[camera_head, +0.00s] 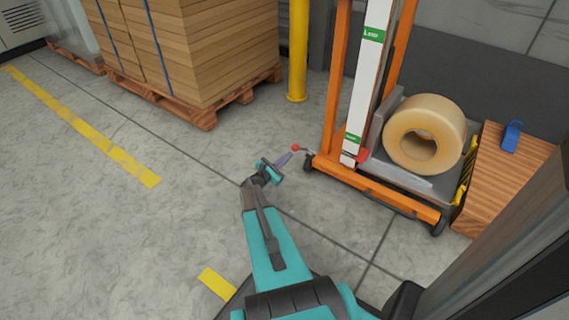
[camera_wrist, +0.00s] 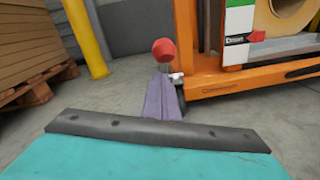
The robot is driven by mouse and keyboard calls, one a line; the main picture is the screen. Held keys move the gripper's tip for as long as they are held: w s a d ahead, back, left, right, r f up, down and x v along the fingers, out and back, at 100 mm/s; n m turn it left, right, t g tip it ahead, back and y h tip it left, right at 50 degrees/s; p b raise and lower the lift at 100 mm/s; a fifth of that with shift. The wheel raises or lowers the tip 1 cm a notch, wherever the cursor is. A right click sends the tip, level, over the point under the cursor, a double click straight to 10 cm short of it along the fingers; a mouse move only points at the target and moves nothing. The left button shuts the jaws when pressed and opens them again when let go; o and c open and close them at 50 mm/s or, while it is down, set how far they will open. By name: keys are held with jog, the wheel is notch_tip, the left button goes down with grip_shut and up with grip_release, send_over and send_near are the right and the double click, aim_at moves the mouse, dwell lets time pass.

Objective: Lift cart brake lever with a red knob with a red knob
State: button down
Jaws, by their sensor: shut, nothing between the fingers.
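The brake lever's red knob (camera_head: 295,147) stands at the lower left corner of the orange cart (camera_head: 405,206), on a thin rod near the floor. In the wrist view the red knob (camera_wrist: 164,50) is just beyond the tip of my gripper, slightly above it in the picture. My gripper (camera_head: 288,156) reaches toward the knob from the lower left, its purple-grey fingers together and empty. The fingers also show in the wrist view (camera_wrist: 164,85). Whether the fingertips touch the knob or its rod I cannot tell. Part of the rod is hidden behind the fingers.
The cart carries a large tape roll (camera_head: 425,135). A yellow post (camera_head: 298,50) and a wooden pallet (camera_head: 205,116) with stacked cardboard stand behind. A wooden surface with a blue object (camera_head: 511,136) is at right. The floor to the left is clear.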

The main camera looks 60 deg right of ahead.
jog(key=shift+s+d+r, duration=0.1)
jog(key=shift+s+r, duration=0.05)
jog(key=shift+r, duration=0.25)
